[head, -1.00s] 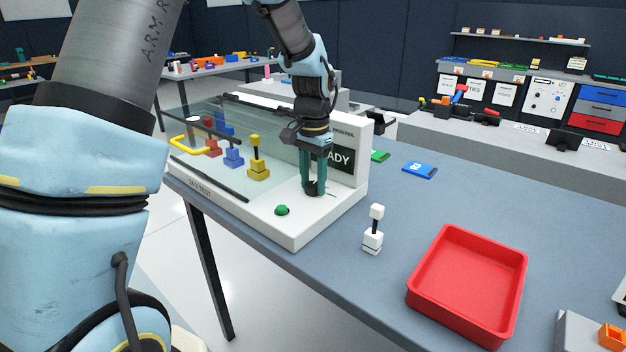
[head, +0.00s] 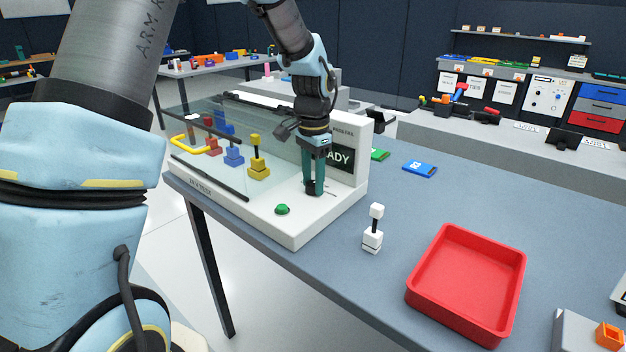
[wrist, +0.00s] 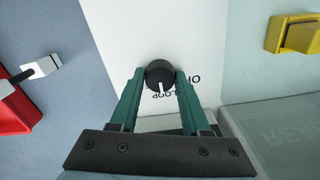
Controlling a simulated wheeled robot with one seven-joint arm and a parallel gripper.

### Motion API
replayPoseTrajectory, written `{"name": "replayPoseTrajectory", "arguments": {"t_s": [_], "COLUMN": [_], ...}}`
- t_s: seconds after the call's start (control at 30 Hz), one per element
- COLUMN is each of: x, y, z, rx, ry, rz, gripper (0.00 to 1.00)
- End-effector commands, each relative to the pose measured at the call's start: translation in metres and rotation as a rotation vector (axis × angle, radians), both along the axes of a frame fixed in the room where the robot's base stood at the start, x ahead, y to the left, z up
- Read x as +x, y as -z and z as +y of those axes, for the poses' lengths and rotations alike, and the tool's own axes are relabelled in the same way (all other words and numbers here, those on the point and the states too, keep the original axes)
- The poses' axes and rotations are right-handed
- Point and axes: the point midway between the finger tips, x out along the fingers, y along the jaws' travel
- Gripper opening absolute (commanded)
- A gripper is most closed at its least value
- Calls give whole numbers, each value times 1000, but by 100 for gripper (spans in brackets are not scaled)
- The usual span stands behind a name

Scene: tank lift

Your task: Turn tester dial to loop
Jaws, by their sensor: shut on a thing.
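The tester (head: 300,234) is a white bench unit with a clear-covered bay and a dark screen reading "ADY". Its dial (wrist: 160,74) is a round black knob with a white pointer mark, seen in the wrist view. The pointer faces the bottom of that view, toward the printed word "LOOP"; other lettering beside it is partly covered. My gripper (wrist: 160,80) has green fingers closed on both sides of the dial. In the head view my gripper (head: 314,190) points straight down onto the tester's deck, and its fingers mostly hide the dial.
A green button (head: 282,209) is on the tester's front deck. Yellow, blue and red block pieces stand behind the clear cover (head: 215,155). A white block piece (head: 372,240) and a red tray (head: 425,300) stand to the right. Blue and green cards lie behind.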

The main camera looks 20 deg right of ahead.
Motion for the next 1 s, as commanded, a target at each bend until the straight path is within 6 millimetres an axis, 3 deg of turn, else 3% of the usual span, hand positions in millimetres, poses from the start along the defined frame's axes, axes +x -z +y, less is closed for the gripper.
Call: {"name": "replayPoseTrajectory", "arguments": {"t_s": [0.03, 0.27, 0.6, 0.77, 1.0], "x": [1, 0, 0, 1, 1], "y": [-1, 0, -4, -25, -73], "z": [-1, -1, 0, -1, -1], "rx": [-2, -2, -2, -5, -4], "ry": [0, -1, -1, -2, -2], "rz": [-3, -1, -1, -5, -5], "gripper": [50, 76, 77, 77, 77]}}
